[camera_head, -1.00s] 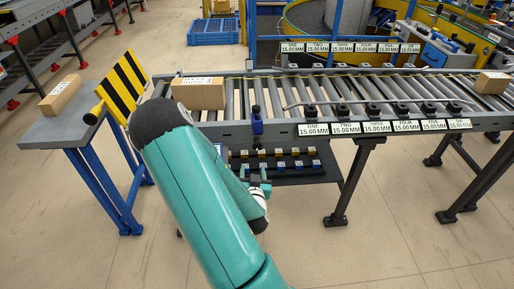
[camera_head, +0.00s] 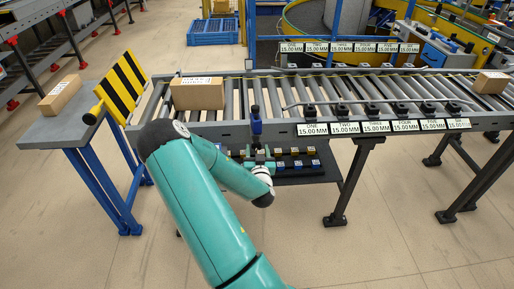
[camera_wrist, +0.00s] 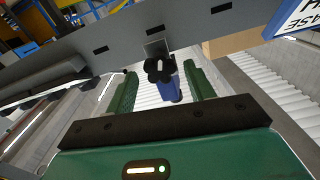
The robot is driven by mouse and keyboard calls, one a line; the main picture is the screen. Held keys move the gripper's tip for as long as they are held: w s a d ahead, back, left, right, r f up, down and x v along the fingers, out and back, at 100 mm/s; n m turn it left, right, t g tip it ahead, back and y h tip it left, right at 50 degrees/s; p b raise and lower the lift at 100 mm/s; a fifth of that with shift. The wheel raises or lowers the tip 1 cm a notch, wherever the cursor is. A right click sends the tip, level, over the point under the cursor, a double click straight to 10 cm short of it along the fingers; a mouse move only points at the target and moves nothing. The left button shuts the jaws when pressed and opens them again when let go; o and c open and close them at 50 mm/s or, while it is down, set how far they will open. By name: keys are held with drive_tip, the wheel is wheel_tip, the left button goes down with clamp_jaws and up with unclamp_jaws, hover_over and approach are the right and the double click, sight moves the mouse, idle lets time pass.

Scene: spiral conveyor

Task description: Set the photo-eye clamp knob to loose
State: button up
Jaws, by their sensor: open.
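The photo-eye clamp is a blue block (camera_head: 256,128) on the near side rail of the roller conveyor, above a dark shelf. In the wrist view its black lobed knob (camera_wrist: 160,70) has a pale mark on its face, and the blue body (camera_wrist: 169,91) shows behind and below it. My gripper (camera_wrist: 159,72) is open, with one green finger on each side of the knob in the picture. I cannot tell whether the fingers touch it or how deep they reach. In the head view my gripper (camera_head: 260,156) is small and partly hidden, just below the clamp.
A cardboard box (camera_head: 197,93) sits on the rollers left of the clamp. Several black knobs with number labels (camera_head: 345,128) line the rail to the right. The dark shelf (camera_head: 300,172) with small coloured blocks lies under the rail. A striped yellow-black plate (camera_head: 124,85) stands at left.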

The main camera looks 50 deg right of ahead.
drive_tip(key=shift+x, duration=1.1)
drive_tip(key=shift+c, duration=0.3)
drive_tip(key=c, duration=0.9)
